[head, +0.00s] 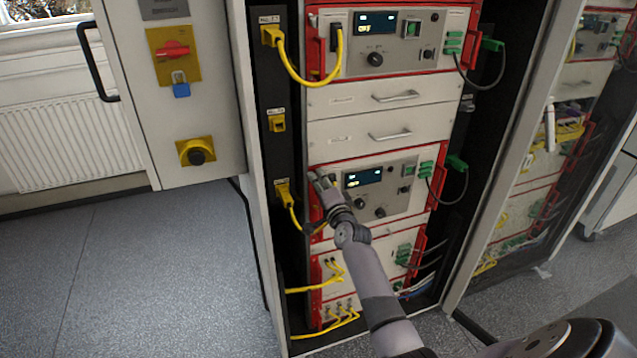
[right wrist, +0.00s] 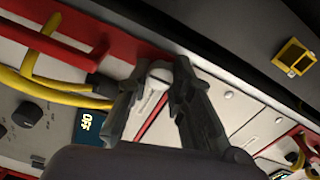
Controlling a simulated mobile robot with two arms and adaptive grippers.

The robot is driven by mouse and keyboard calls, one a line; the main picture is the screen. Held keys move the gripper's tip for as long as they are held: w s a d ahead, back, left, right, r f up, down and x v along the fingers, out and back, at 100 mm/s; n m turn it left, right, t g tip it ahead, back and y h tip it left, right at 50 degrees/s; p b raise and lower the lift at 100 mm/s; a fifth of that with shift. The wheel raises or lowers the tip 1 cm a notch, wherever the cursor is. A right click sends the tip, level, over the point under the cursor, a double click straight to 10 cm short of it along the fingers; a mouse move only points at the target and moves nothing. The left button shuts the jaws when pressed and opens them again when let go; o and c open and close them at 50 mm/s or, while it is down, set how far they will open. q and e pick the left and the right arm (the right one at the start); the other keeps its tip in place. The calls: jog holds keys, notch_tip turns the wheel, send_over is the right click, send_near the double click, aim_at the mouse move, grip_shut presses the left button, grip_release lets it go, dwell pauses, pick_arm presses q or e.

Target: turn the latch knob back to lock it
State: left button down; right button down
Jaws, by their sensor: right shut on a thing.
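The latch knob (right wrist: 160,76) shows in the right wrist view as a small pale round head at the red edge of a module's front panel. My right gripper (right wrist: 158,80) has its two dark fingers on either side of the knob and is shut on it. In the head view the right gripper (head: 318,178) reaches the upper left corner of the middle red-framed module (head: 396,200). The knob is hidden behind the fingers there. Its lock position cannot be told. My left gripper is not in view.
Yellow cables (head: 293,213) hang close left of the right gripper. A green connector with a dark cable (head: 456,163) is at the module's right. A cabinet door (head: 205,120) with a red switch stands open at left. The floor (head: 130,270) at left is clear.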

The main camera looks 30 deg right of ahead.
jog(key=c, duration=1.4)
grip_release()
jog(key=v, duration=1.2)
jog(key=shift+s, duration=0.1)
